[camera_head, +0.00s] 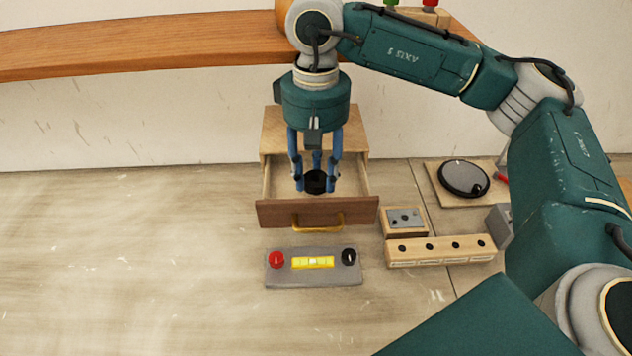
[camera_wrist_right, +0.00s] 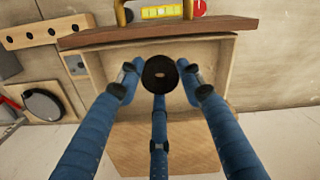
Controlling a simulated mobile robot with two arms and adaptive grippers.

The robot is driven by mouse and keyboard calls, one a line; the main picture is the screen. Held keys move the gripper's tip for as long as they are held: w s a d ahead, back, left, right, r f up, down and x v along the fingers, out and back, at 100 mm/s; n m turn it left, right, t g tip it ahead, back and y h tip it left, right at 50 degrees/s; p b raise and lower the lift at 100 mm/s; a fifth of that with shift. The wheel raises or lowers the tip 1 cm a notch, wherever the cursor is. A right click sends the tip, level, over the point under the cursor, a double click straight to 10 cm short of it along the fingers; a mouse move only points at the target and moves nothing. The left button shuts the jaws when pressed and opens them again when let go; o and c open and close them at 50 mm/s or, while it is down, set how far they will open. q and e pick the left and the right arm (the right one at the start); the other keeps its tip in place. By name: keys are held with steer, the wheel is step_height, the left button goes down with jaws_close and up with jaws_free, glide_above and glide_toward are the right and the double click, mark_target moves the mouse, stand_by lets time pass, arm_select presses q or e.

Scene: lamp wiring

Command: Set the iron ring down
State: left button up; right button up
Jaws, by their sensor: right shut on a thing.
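My right gripper (camera_head: 316,184) comes down from above with its blue fingers shut on a dark round ring (camera_head: 316,180). In the right wrist view the ring (camera_wrist_right: 160,73) sits between the fingertips, with a small hole at its middle. It is over the open drawer (camera_head: 318,213) of a small wooden cabinet. I cannot tell whether the ring touches the drawer floor. My left gripper is not in view.
A grey base (camera_head: 313,275) with red and black knobs and a yellow part lies before the drawer. To the right are a small switch box (camera_head: 404,222), a wooden block with several holes (camera_head: 441,252) and a board with a black disc (camera_head: 463,178). The table at left is clear.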

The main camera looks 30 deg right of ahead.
mark_target(316, 186)
step_height(316, 186, down, 3)
steer(key=shift+f+p, duration=0.15)
steer(key=shift+p, duration=0.15)
steer(key=shift+f, duration=0.2)
steer(key=o, duration=1.3)
